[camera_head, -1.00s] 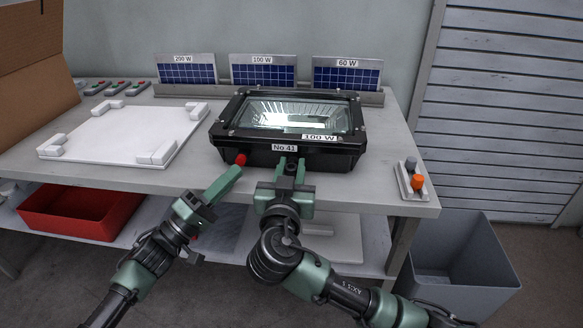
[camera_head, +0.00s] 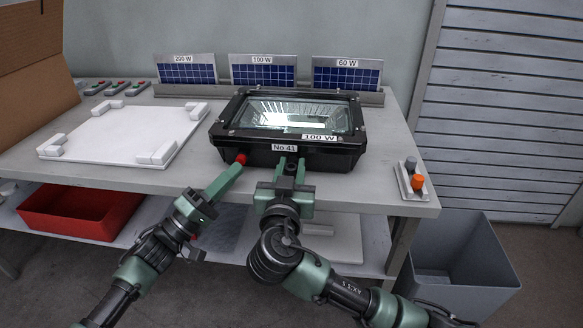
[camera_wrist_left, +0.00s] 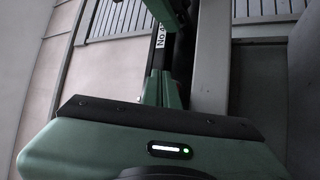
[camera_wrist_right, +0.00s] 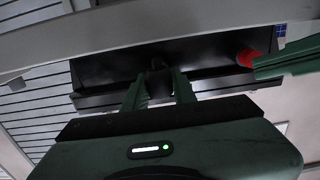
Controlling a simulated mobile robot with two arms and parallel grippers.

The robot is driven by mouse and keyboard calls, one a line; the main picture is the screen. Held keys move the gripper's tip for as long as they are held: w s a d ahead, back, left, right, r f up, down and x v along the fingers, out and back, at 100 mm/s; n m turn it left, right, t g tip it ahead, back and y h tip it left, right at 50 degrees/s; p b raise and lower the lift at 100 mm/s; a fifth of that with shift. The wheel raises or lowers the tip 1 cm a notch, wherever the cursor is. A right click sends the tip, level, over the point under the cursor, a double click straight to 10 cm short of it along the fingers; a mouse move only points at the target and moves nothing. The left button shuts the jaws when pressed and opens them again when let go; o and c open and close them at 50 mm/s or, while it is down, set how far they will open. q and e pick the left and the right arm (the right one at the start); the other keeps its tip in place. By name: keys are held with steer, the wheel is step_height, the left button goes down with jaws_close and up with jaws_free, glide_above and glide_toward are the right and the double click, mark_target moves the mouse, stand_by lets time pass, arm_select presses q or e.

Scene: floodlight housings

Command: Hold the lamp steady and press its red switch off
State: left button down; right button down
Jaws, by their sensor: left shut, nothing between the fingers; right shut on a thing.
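The lamp (camera_head: 330,152) is a black floodlight housing on the table's front edge, labelled "100 W" and "No 41". I cannot tell whether its bright glass (camera_head: 290,115) is lit. The red switch (camera_head: 241,159) sticks out of its front, left of the label; it also shows in the right wrist view (camera_wrist_right: 246,58). My left gripper (camera_head: 237,168) is shut and empty, its tips at the switch, seemingly touching it. My right gripper (camera_head: 290,164) is shut on a dark part of the lamp's front (camera_wrist_right: 157,82), right of the switch. The fingers partly hide that part.
A white board with corner blocks (camera_head: 120,138) lies left of the lamp. Labelled solar panels (camera_head: 263,72) stand behind it. A small holder with an orange and a grey knob (camera_head: 412,180) is at the right. A red bin (camera_head: 80,212) sits below, a grey bin (camera_head: 455,265) right.

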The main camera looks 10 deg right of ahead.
arm_select(q)
steer(key=shift+w, duration=0.15)
stand_by(0.4)
steer(key=shift+w+a+r, duration=0.1)
steer(key=shift+w+r, duration=0.25)
steer(key=shift+r, duration=0.2)
arm_select(e)
steer(key=shift+s+a+r, duration=0.3)
steer(key=shift+s+r, duration=0.1)
steer(key=shift+r, duration=0.25)
arm_select(q)
steer(key=shift+s, duration=0.1)
steer(key=shift+s+f, duration=0.15)
steer(key=shift+f, duration=0.05)
arm_select(e)
steer(key=shift+w+d+f, duration=0.3)
steer(key=shift+w, duration=0.05)
arm_select(q)
steer(key=shift+s, duration=0.1)
arm_select(e)
steer(key=shift+f, duration=0.15)
